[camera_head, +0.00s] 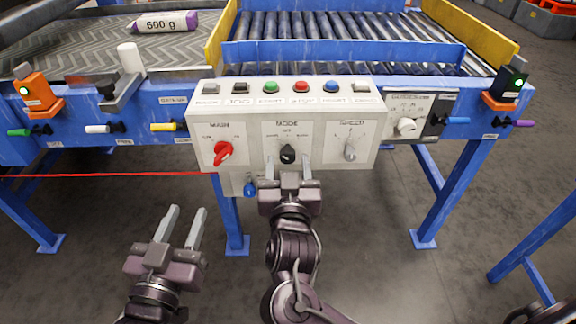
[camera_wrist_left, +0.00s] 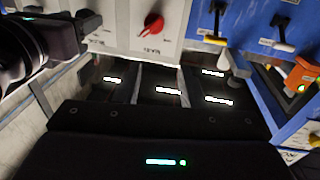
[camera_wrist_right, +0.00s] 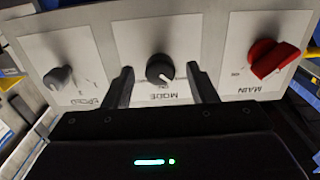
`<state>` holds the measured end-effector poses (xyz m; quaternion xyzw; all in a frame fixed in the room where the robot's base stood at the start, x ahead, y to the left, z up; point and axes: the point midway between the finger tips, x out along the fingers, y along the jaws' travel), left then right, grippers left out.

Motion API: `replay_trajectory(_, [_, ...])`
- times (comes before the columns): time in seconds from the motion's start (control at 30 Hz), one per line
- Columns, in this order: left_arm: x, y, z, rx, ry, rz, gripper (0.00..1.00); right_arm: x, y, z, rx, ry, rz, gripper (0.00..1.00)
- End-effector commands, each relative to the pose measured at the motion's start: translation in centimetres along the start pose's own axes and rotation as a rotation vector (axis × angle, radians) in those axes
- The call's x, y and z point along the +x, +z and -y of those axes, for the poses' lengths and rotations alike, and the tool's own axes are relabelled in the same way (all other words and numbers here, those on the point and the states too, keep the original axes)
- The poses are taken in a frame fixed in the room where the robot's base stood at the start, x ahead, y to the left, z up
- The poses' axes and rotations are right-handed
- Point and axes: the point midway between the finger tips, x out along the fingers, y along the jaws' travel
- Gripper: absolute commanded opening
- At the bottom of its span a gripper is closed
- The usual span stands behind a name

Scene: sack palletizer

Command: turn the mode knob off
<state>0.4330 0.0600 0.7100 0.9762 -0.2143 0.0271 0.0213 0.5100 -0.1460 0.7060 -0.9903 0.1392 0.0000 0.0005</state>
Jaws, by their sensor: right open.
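The mode knob (camera_head: 288,153) is a black round knob on the white control panel, under the MODE label. It also shows in the right wrist view (camera_wrist_right: 159,69), where the panel appears upside down and a white mark lies toward the knob's lower right. My right gripper (camera_head: 287,167) is open in front of it. In the right wrist view its fingers (camera_wrist_right: 160,76) stand on either side of the knob, apart from it; contact with the panel cannot be told. My left gripper (camera_head: 186,212) is open and empty, low and left of the panel.
The red main knob (camera_head: 223,153) is left of the mode knob and the grey speed knob (camera_head: 350,151) is right. A row of push buttons (camera_head: 301,86) runs above. A blue hanging part (camera_head: 250,189) is just below the panel. A red cord (camera_head: 110,175) stretches at left.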

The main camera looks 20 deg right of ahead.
Motion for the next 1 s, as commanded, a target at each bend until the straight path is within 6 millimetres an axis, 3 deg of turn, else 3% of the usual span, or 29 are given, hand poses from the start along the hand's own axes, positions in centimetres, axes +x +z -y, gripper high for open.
replay_trajectory(0.43, [0.1, -1.12, 0.05, 0.002, 0.0, -0.05, 0.36, 0.6, 0.0, 0.0, -0.001, 0.0, 0.0, 0.51])
replay_trajectory(0.77, [0.11, -1.1, 0.03, 0.002, 0.0, -0.049, 0.36, 0.58, 0.01, 0.0, -0.001, 0.0, 0.0, 0.07])
replay_trajectory(1.0, [0.12, -1.05, 0.03, 0.002, 0.0, -0.045, 0.36, 0.57, 0.03, 0.0, 0.02, 0.0, 0.001, 0.07])
